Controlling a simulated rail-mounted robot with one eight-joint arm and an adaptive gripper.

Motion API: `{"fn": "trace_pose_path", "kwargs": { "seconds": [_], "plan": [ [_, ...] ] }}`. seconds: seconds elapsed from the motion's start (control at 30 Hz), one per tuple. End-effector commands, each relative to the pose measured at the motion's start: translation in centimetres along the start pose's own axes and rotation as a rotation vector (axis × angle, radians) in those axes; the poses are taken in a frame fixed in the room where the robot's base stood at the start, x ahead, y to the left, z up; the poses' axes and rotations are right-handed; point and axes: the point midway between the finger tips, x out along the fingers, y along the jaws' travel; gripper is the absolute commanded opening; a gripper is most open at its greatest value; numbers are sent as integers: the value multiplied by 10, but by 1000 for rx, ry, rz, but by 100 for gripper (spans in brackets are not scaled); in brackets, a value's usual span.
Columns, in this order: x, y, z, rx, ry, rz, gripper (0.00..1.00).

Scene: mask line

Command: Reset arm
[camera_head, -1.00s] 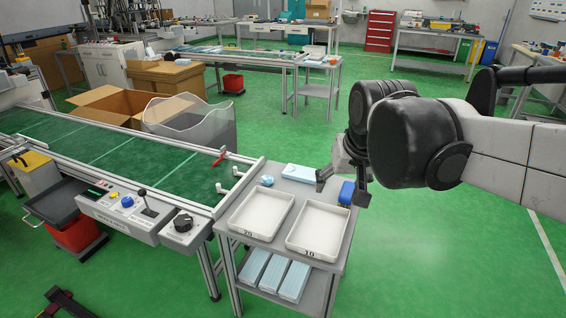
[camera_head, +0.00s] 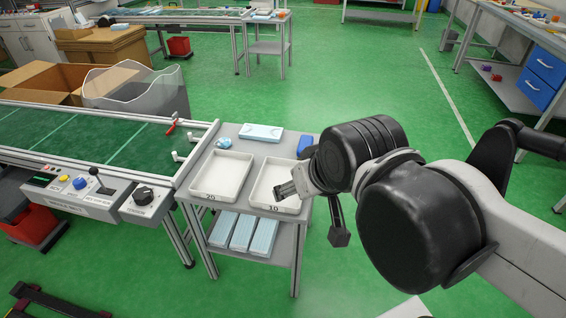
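My gripper (camera_head: 312,214) hangs at the right front of the small grey side table (camera_head: 286,222). Its two fingers are spread apart with nothing seen between them. One finger overlaps the white tray marked 10 (camera_head: 262,187) in the picture; I cannot tell whether they touch. The tray's visible inside is empty. My arm reaches in from the right, bent at dark joints.
An empty white tray marked 20 (camera_head: 222,173) stands beside it. Behind are a light blue pack (camera_head: 261,132), a small blue item (camera_head: 223,143) and a blue block (camera_head: 305,145). Blue packs (camera_head: 241,232) lie on the lower shelf. A green conveyor (camera_head: 95,137) adjoins at left.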

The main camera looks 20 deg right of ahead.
Motion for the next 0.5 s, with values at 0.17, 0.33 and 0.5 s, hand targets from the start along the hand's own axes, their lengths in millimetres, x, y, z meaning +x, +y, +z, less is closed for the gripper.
{"fn": "trace_pose_path", "kwargs": {
  "seconds": [0.17,0.33,0.5],
  "plan": [
    [-16,0,-11,0,0,0,59],
    [-42,0,-31,0,0,0,59],
    [-67,0,-48,1,0,0,59]
  ]
}}
